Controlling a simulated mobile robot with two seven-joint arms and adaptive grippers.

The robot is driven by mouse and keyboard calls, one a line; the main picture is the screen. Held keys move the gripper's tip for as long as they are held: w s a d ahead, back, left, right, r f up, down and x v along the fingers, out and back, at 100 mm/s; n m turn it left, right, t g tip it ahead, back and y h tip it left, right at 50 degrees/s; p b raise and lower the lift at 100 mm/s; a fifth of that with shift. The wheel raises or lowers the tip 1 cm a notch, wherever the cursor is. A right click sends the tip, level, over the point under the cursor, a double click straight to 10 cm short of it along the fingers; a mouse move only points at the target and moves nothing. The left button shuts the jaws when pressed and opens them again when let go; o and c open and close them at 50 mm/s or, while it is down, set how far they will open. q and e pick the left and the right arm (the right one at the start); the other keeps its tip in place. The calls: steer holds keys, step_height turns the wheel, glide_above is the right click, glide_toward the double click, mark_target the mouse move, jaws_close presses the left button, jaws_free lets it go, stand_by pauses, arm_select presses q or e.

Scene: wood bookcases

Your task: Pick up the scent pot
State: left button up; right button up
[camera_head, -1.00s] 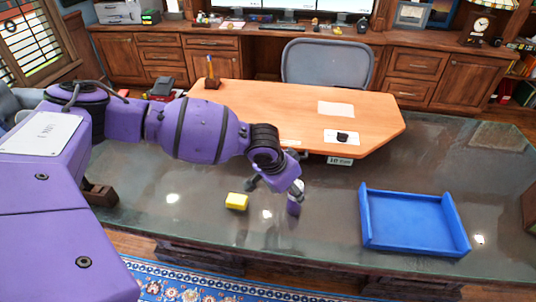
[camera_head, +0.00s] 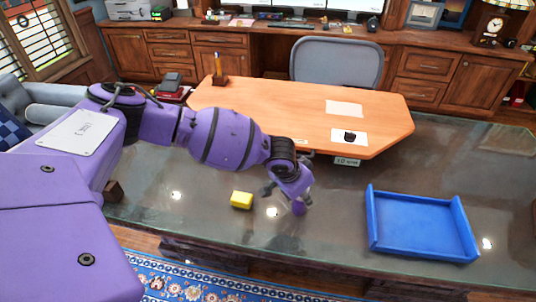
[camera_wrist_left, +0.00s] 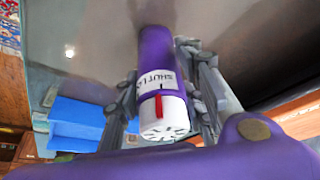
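The scent pot looks to be the purple cylinder (camera_wrist_left: 157,52) with a white slotted cap, a red mark and a white label. It stands on the dark glossy counter (camera_head: 330,240). In the head view only the purple lower part of the pot (camera_head: 299,208) shows, under my left gripper (camera_head: 289,190). In the left wrist view the pot is between the two fingers of the left gripper (camera_wrist_left: 160,80), one close along each side. I cannot tell whether both fingers press on it. My right gripper is not in view.
A yellow block (camera_head: 241,200) lies left of the pot. A blue open tray (camera_head: 372,222) stands to its right, also in the left wrist view (camera_wrist_left: 75,112). The counter between pot and tray is clear.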

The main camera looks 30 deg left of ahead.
arm_select(q)
steer(key=c, duration=0.5)
steer(key=shift+o, duration=0.2)
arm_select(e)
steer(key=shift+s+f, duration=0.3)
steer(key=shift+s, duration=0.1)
